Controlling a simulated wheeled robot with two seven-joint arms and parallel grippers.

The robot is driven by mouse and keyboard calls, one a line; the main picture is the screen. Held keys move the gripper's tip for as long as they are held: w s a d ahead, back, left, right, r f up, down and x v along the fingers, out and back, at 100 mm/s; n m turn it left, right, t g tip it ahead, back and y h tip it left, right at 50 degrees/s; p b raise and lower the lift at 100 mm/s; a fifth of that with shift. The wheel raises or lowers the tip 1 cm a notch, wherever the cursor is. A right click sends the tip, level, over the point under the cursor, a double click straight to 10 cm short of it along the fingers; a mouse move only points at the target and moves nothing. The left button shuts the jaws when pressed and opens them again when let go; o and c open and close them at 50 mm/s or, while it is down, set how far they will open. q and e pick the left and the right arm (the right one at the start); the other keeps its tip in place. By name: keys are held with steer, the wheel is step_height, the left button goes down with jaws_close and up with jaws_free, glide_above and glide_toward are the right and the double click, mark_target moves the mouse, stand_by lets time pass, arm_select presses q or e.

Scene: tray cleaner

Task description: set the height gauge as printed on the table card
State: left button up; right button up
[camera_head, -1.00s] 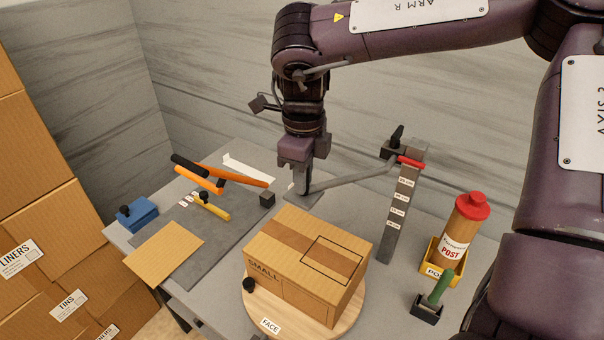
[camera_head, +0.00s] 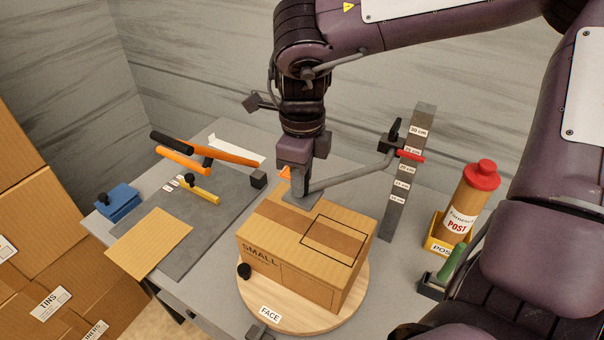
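The height gauge (camera_head: 394,215) is a grey upright post with cm labels, standing behind and right of the box. Its slider has a black knob (camera_head: 395,135) and a red pointer (camera_head: 410,155), which sits just below the 25 cm label. A grey gauge arm (camera_head: 350,178) runs left from the slider to a flat plate (camera_head: 300,199) at the box's far edge. I cannot tell whether the plate touches the box. My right gripper (camera_head: 300,180) is shut on the gauge arm's end above the plate. My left gripper is not in view. No readable table card shows.
The SMALL cardboard box (camera_head: 270,240) sits on a round wooden turntable (camera_head: 345,310). Left are a grey mat (camera_head: 215,232), orange-handled tool (camera_head: 230,155), yellow tool (camera_head: 200,190), cardboard sheet (camera_head: 150,240) and blue block (camera_head: 117,200). Right are a red-capped POST tube (camera_head: 470,200) and a green-handled item (camera_head: 452,262).

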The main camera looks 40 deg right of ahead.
steer(key=shift+o, duration=0.9)
step_height(320, 180, up, 7)
steer(key=shift+f+b, duration=0.1)
steer(key=shift+b, duration=0.6)
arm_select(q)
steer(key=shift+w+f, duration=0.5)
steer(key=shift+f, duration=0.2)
arm_select(e)
steer(key=shift+r, duration=0.5)
